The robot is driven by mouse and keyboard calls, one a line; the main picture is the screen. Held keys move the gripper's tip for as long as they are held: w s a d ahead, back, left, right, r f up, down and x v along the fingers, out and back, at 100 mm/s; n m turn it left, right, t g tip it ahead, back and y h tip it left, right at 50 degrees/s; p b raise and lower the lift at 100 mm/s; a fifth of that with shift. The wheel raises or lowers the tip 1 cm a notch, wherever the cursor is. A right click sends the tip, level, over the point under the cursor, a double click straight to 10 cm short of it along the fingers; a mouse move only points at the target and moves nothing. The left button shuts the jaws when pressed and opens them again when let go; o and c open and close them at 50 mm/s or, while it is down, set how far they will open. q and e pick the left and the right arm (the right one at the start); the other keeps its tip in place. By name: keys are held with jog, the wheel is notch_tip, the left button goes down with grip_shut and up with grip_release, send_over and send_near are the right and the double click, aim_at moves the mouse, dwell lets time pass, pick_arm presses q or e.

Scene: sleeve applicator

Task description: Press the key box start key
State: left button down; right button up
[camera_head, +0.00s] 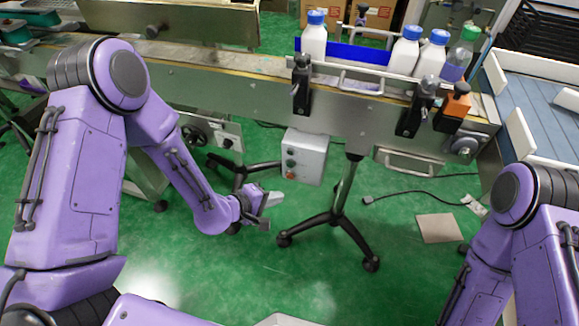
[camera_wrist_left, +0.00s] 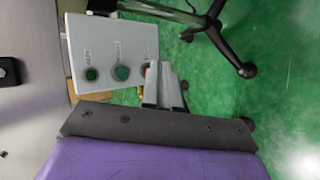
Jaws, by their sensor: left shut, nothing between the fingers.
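The key box (camera_head: 305,157) is a pale grey box hanging at the front of the conveyor, with a column of round buttons on its face. In the left wrist view the key box (camera_wrist_left: 108,45) shows two dark green buttons, the left one (camera_wrist_left: 91,73) and the middle one (camera_wrist_left: 121,72), under labels too small to read. A third spot to their right is largely hidden by my fingers. My left gripper (camera_head: 272,199) is shut and empty, below and left of the box in the head view. In the wrist view its fingertips (camera_wrist_left: 160,66) overlap the box's right edge; contact cannot be told.
The conveyor (camera_head: 235,62) runs across the back, carrying several blue-capped bottles (camera_head: 314,38) and a green-capped one. A black stand (camera_head: 338,215) is on the green floor beside the box. A cable and a cardboard piece (camera_head: 438,228) lie right of it. Open floor is in front.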

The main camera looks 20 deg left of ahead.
aim_at(290, 165)
pick_arm(q)
jog(key=w, duration=0.8)
jog(key=shift+d+b, duration=0.15)
jog(key=shift+b, duration=0.15)
jog(key=shift+w, duration=0.2)
dwell(1.4)
jog(key=shift+w, duration=0.3)
